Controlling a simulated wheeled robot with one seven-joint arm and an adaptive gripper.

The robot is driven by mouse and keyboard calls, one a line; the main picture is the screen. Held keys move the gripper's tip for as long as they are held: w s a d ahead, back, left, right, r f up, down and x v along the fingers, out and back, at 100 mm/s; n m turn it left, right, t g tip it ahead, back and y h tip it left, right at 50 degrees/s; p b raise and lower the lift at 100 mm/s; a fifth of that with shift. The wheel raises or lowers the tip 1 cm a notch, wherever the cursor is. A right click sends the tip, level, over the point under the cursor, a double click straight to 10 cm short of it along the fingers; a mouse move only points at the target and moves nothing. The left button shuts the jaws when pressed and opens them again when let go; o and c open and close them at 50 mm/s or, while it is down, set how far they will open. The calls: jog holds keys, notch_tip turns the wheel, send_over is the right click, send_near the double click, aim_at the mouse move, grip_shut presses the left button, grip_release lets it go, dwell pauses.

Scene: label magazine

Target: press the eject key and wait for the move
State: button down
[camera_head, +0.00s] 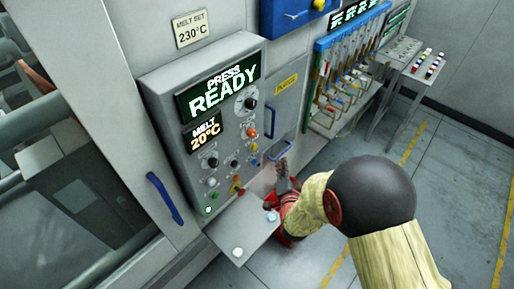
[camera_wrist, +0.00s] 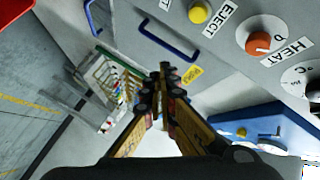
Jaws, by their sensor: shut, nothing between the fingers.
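The press control panel (camera_head: 215,130) is on the machine front, its display (camera_head: 222,92) reading "PRESS READY" and a smaller display (camera_head: 207,134) reading "MELT 20°C". In the wrist view, the yellow round eject key (camera_wrist: 199,12) sits at the top edge beside its "EJECT" label (camera_wrist: 222,20). My gripper (camera_wrist: 171,72) is shut and empty, its fingertips below the key in the picture and apart from it, near a blue handle (camera_wrist: 168,40). In the head view, my gripper (camera_head: 283,169) is right of the panel's lower part, partly hidden by my arm.
An orange knob (camera_wrist: 259,42) marked "HEAT" is beside the eject key. A small shelf (camera_head: 240,232) juts out below the panel. A blue rack (camera_head: 345,60) with hanging tools and a side table (camera_head: 425,70) stand along the wall at right. The floor there is clear.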

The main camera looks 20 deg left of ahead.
aim_at(254, 147)
jog(key=shift+a, duration=0.1)
jog(key=w+a, duration=0.3)
jog(key=a, duration=0.5)
jog(key=shift+w+b, duration=0.2)
jog(key=shift+b, duration=0.15)
